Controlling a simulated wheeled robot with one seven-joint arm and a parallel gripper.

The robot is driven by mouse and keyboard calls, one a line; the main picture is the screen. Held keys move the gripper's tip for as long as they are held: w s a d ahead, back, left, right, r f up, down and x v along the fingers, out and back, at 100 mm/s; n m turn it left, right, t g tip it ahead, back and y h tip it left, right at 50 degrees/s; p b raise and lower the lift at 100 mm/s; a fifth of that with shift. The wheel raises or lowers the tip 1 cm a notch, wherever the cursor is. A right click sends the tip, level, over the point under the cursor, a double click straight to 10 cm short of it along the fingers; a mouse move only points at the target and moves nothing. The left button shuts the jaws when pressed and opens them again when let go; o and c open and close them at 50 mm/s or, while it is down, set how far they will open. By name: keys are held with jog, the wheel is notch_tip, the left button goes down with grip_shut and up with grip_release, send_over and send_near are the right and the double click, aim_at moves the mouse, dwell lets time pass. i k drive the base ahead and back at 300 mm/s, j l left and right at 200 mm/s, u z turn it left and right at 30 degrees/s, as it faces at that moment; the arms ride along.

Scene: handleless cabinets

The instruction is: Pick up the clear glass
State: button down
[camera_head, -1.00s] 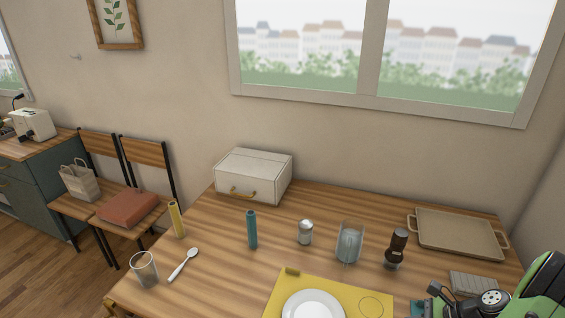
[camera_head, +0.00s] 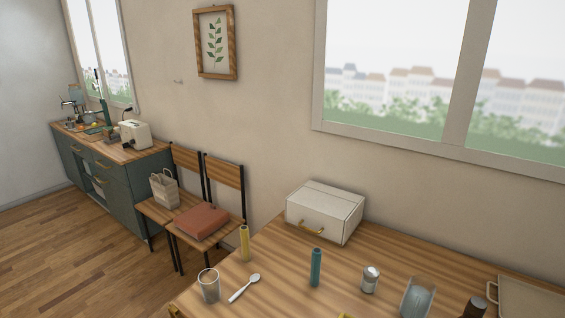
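A clear glass (camera_head: 209,286) stands upright on the wooden table (camera_head: 268,292), near its left corner. A white spoon (camera_head: 244,288) lies just to its right. Another see-through vessel (camera_head: 417,299) stands farther right on the table, with something bluish-grey showing in it; its lower part is cut off by the frame edge. My gripper is not in view.
A yellow cylinder (camera_head: 244,243), a teal cylinder (camera_head: 316,267), a metal-topped shaker (camera_head: 370,279), a dark bottle (camera_head: 474,308) and a tray (camera_head: 530,299) stand on the table. A white box (camera_head: 325,212) is at the back. Chairs (camera_head: 225,178) stand left; open floor (camera_head: 85,255) lies beyond.

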aim_at(208, 279)
jog(key=j+u, duration=0.25)
jog(key=j, duration=0.4)
jog(key=i+j+u, duration=0.15)
jog(key=j+u, duration=0.15)
jog(key=j, duration=0.3)
jog(key=i+u, duration=0.35)
jog(key=i, duration=0.2)
jog(key=i+u, duration=0.3)
jog(key=i, duration=0.25)
